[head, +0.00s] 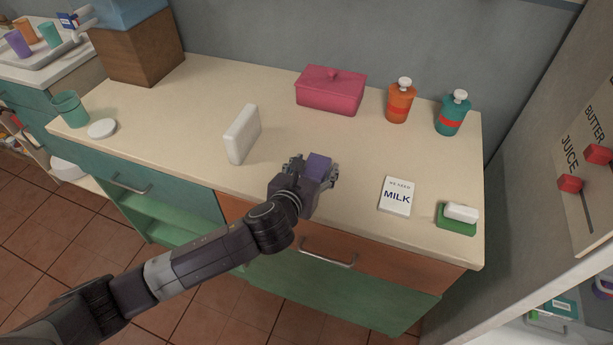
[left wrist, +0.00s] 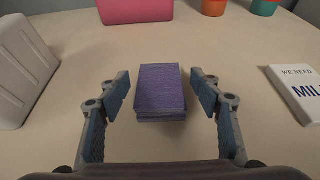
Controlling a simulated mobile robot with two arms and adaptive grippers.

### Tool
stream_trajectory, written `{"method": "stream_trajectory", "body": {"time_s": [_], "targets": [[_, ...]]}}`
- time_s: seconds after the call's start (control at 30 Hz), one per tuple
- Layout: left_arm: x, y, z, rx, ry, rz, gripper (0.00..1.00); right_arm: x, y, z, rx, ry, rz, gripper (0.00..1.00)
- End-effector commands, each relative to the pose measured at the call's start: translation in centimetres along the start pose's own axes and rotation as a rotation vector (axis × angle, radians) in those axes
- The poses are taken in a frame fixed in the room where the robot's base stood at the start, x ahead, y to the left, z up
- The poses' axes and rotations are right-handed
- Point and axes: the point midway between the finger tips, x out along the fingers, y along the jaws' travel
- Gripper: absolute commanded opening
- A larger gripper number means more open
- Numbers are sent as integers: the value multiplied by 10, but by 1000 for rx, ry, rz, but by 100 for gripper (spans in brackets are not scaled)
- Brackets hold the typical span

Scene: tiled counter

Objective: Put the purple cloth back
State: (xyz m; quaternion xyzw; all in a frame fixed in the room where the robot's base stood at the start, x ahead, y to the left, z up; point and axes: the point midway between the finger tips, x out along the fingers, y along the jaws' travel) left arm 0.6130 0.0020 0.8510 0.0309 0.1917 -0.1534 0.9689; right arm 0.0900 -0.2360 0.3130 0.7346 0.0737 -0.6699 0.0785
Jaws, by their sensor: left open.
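The purple cloth (head: 319,166) is a small folded block lying on the cream counter. In the left wrist view the cloth (left wrist: 161,90) sits between the two open fingers of my left gripper (left wrist: 161,92), with a gap on each side. In the head view my left gripper (head: 312,172) reaches over the counter's front part and partly hides the cloth. My right gripper is not in view.
A white upright block (head: 242,134) stands left of the gripper. A pink lidded box (head: 331,91), an orange dispenser (head: 399,102) and a teal dispenser (head: 452,114) stand behind. A milk card (head: 396,197) and a green soap dish (head: 455,222) lie right.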

Motion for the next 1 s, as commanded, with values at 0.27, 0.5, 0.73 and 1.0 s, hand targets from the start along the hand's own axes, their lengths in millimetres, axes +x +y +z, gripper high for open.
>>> {"method": "stream_trajectory", "body": {"time_s": [0.27,0.5,0.73,1.0], "targets": [[-54,0,-1,0,1,-2,59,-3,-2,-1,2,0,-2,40],[-95,0,0,0,0,-2,59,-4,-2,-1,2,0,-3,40],[-111,0,0,-1,0,-1,59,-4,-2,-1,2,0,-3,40],[-111,0,0,-1,0,0,59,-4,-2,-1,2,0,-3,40]]}}
